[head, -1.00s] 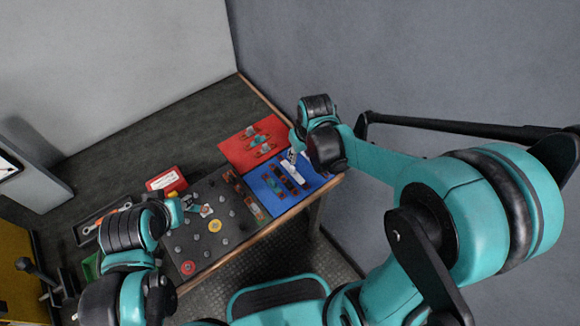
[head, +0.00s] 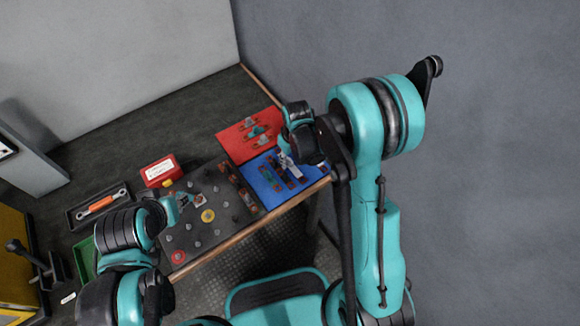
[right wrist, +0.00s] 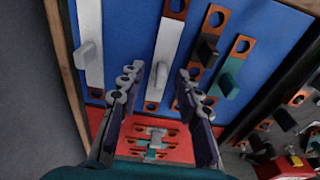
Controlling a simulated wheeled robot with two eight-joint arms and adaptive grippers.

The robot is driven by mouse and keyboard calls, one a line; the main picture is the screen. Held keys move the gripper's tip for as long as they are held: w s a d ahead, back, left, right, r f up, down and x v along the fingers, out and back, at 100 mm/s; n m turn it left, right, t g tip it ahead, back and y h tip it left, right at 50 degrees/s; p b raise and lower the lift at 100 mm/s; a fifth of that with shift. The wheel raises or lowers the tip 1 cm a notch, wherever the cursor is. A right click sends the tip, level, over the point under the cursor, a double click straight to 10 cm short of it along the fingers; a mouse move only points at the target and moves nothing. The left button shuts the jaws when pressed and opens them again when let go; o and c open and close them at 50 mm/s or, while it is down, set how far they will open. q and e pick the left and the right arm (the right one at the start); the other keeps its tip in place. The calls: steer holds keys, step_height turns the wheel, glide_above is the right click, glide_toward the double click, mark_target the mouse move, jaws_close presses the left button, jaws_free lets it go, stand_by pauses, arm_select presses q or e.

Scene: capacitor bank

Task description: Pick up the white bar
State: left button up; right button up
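In the right wrist view, a white bar with copper ends (right wrist: 171,42) and a raised grip tab lies on the blue mat (right wrist: 133,30). A wider pale grey-white bar (right wrist: 89,40) with a similar tab lies to its left. My right gripper (right wrist: 160,76) is open and empty, its fingers either side of the copper-ended bar's tab; contact cannot be told. In the head view my right gripper (head: 286,154) is over the blue mat and partly hides the bars. My left gripper (head: 187,199) is over the dark stud board (head: 213,231); its opening is unclear.
A black bar (right wrist: 203,50) and a teal bar (right wrist: 234,73) lie to the right on the blue mat. The red mat (head: 232,143) holds several small parts. A red box (head: 159,171) and a tray with a wrench (head: 100,206) stand left. The table's front edge is close.

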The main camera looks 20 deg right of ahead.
mark_target(290, 160)
steer(key=shift+w+f, duration=0.1)
steer(key=shift+f, duration=0.3)
steer(key=shift+r, duration=0.1)
jaws_close()
steer(key=shift+r, duration=0.1)
steer(key=shift+r, duration=0.3)
step_height(290, 160, up, 4)
steer(key=p, duration=0.2)
steer(key=shift+p, duration=0.35)
steer(key=s+d+r+p, duration=0.3)
steer(key=s+d+r, duration=0.2)
steer(key=s, duration=0.5)
steer(key=shift+s+d+r+p, duration=0.15)
steer(key=shift+d+r+p, duration=0.2)
steer(key=shift+r, duration=0.25)
